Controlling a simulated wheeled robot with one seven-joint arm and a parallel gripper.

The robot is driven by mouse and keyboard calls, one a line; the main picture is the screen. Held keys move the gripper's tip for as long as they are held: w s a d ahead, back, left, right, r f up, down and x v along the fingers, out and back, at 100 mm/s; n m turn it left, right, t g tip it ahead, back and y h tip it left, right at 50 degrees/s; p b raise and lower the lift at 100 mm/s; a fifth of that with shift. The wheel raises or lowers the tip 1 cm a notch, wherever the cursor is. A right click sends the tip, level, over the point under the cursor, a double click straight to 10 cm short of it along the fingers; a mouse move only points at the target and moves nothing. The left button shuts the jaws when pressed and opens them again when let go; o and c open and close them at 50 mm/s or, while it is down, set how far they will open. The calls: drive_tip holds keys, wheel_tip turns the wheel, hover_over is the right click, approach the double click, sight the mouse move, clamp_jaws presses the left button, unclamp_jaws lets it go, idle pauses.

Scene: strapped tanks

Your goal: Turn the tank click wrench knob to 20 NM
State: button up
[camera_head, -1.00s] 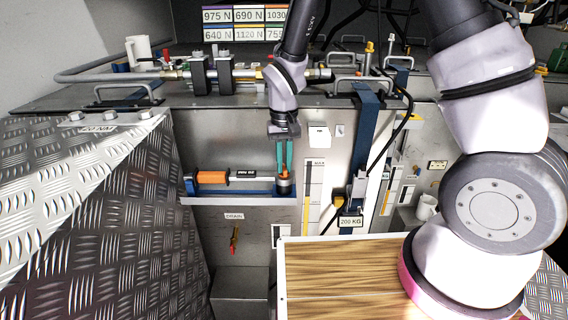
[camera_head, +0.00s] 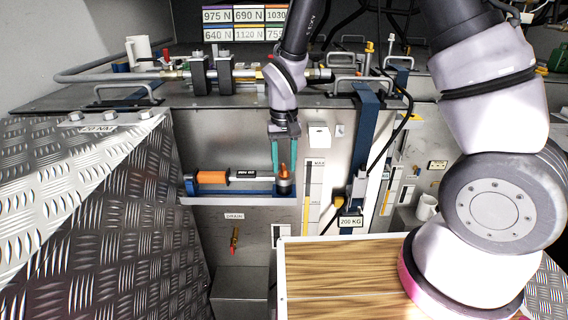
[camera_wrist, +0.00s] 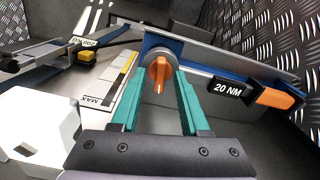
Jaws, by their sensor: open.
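The click wrench lies on a blue shelf tray on the tank front, with an orange handle (camera_head: 213,177) at its left in the head view. Its dark label (camera_wrist: 227,89) reads 20 NM in the wrist view. The orange knob (camera_wrist: 160,71) sits on a round grey head at the wrench's other end; it also shows in the head view (camera_head: 284,171). My gripper (camera_wrist: 160,76) is open, its two teal fingers spread on either side of the knob with gaps visible. In the head view my gripper (camera_head: 285,165) points down over the knob.
A white box (camera_head: 319,135) is on the panel just right of my gripper. A blue strap (camera_head: 366,130) with a 200 KG tag (camera_head: 350,221) hangs further right. A wooden-topped surface (camera_head: 340,275) lies below. Pipes run along the tank top.

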sight(285, 166)
wheel_tip(285, 166, up, 11)
drive_tip(key=shift+f, duration=0.15)
idle(0.4)
drive_tip(key=s+d+r+m+t+y, duration=0.2)
drive_tip(key=s+d+r+m+t, duration=0.1)
drive_tip(key=d+r, duration=1.15)
drive_tip(key=s+d+r+m+t, duration=0.2)
drive_tip(key=s+d+r+t, duration=0.2)
drive_tip(key=s+d+r, duration=0.3)
drive_tip(key=shift+s+d+m, duration=0.4)
drive_tip(key=shift+s+d, duration=0.1)
drive_tip(key=shift+s, duration=0.5)
